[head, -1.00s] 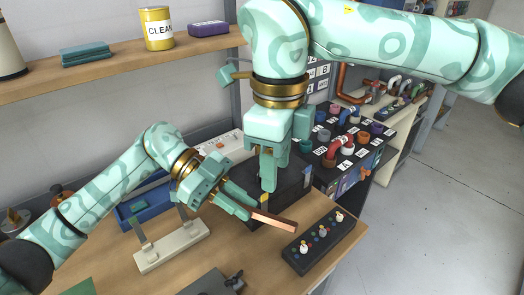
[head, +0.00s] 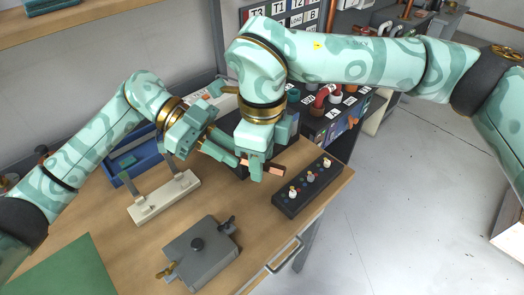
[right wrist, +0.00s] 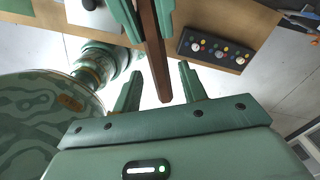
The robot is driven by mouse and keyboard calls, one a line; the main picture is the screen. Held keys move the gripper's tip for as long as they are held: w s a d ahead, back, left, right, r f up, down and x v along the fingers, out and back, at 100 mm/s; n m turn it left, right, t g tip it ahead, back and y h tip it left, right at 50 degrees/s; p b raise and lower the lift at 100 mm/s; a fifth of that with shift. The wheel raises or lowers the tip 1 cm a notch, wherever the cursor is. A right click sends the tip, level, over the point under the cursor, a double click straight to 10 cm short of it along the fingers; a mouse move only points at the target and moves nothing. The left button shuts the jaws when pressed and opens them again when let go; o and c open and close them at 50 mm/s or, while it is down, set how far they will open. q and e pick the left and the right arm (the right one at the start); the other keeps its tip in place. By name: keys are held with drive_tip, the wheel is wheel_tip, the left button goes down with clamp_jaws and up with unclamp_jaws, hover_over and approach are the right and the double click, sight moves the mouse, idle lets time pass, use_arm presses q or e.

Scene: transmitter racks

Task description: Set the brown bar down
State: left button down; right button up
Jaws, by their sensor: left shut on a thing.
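The brown bar (head: 277,168) is held above the wooden bench by my left gripper (head: 236,158), which is shut on it. Its free end points right in the head view. My right gripper (head: 263,176) is at that end and partly hides the bar. In the right wrist view the bar (right wrist: 158,62) runs down from the left gripper's fingers, its end reaching between the tips of my right gripper (right wrist: 160,85). The right fingers are open, with gaps on both sides of the bar.
A black control strip with knobs (head: 308,188) lies right of the grippers near the bench edge. A white bracketed stand (head: 163,198), a blue tray (head: 125,166), a grey box (head: 200,254) and a green mat (head: 65,270) occupy the bench. Bare wood (head: 250,215) shows in front.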

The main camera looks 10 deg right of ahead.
clamp_jaws()
use_arm(q)
drive_tip(key=c, duration=1.3)
unclamp_jaws()
